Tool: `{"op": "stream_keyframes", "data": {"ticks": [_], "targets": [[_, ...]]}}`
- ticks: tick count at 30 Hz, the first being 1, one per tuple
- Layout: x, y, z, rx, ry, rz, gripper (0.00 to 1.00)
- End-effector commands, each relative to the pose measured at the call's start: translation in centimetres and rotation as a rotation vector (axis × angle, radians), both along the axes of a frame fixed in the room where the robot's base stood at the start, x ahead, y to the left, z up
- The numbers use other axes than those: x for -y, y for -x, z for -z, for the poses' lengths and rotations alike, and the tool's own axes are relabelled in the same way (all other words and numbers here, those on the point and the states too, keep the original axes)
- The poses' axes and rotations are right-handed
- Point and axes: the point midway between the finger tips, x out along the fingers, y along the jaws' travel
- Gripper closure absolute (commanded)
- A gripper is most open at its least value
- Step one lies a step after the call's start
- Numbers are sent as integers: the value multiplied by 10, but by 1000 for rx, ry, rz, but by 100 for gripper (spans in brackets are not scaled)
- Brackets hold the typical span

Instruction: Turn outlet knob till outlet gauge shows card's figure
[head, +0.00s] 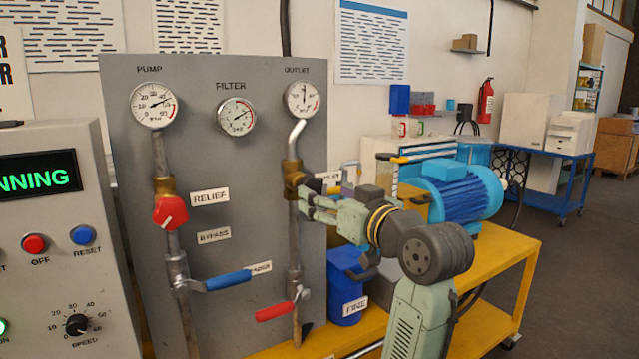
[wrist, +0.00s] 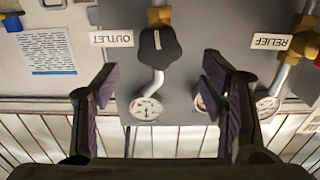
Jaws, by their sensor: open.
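The outlet gauge (head: 301,98) is a round white dial at the top right of the grey panel. Its needle looks near upright, but I cannot read the figure. It also shows upside down in the wrist view (wrist: 146,109). The outlet knob (wrist: 160,48) is black with a white line, beside its OUTLET label (wrist: 110,38). In the head view my gripper hides the knob. My gripper (wrist: 160,78) is open, its two dark fingers spread on either side of the knob's line, with nothing between the tips. In the head view it (head: 308,203) is close to the outlet pipe. I cannot identify the card.
The panel also bears a pump gauge (head: 153,105), a filter gauge (head: 236,116), a red relief knob (head: 170,213), a blue lever (head: 228,280) and a red lever (head: 275,312). A blue bin (head: 346,280) and blue motor (head: 455,190) stand to the right.

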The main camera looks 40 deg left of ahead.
Motion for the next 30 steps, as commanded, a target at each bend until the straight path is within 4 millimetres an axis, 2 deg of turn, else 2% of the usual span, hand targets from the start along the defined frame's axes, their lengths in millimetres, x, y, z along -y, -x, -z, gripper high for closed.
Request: {"op": "stream_keyframes", "data": {"ticks": [6, 12, 24, 30], "targets": [[-40, -16, -2, -3, 1, -2, 35], [-63, -26, -1, -2, -1, 0, 35], [-70, -29, 0, 0, -1, 2, 35], [-70, -29, 0, 0, -1, 2, 48]]}}
